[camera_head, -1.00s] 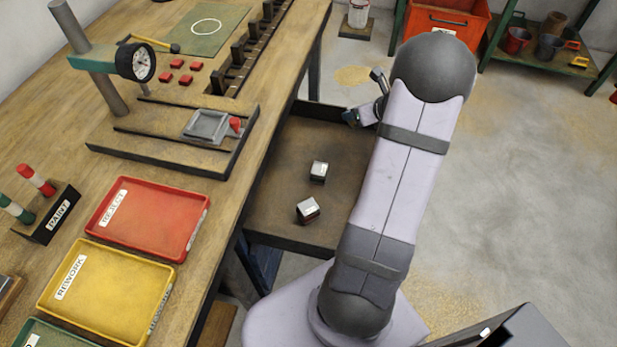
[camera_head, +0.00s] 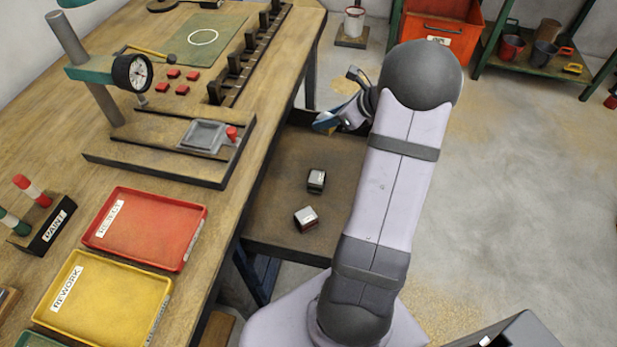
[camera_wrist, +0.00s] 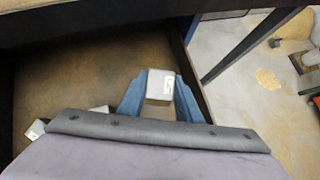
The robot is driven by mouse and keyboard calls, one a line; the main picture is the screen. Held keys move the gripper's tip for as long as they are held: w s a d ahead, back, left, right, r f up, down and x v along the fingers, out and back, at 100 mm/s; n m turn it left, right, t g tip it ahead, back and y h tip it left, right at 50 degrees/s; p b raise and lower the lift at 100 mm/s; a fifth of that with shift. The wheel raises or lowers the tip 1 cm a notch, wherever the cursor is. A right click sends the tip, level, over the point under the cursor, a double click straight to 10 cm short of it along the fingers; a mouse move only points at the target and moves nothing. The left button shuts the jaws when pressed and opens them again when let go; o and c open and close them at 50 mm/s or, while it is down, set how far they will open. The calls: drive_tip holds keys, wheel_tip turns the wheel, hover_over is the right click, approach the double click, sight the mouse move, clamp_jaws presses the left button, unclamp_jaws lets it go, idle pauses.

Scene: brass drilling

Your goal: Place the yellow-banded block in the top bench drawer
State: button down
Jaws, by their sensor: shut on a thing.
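My gripper (camera_head: 328,122) is over the far end of the open bench drawer (camera_head: 265,222), close to the bench edge. In the wrist view its blue fingers (camera_wrist: 160,92) are shut on a pale grey block (camera_wrist: 160,84) with a small mark on its face. No yellow band shows on the held block from here, and the head view does not show that block clearly. The drawer floor also shows in the wrist view (camera_wrist: 75,75). Two other blocks lie in the drawer: a green-banded one (camera_head: 316,181) and a red-banded one (camera_head: 305,219).
The bench overhangs the drawer on the left. On the bench are a dial gauge stand (camera_head: 131,72), a red reject tray (camera_head: 145,228) and a yellow rework tray (camera_head: 103,300). The drawer's far part is free of blocks. Open floor lies to the right.

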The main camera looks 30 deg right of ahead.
drive_tip(key=shift+f, duration=4.85)
drive_tip(key=shift+f+b, duration=0.25)
drive_tip(key=shift+b, duration=0.3)
drive_tip(key=c, duration=1.3)
unclamp_jaws()
drive_tip(key=shift+r, duration=0.15)
drive_tip(key=shift+s+d+r+p, duration=0.1)
drive_tip(key=shift+s+r+p, duration=0.1)
drive_tip(key=shift+p, duration=0.1)
drive_tip(key=v, duration=1.1)
drive_tip(key=shift+s+r, duration=0.2)
drive_tip(key=shift+s, duration=0.05)
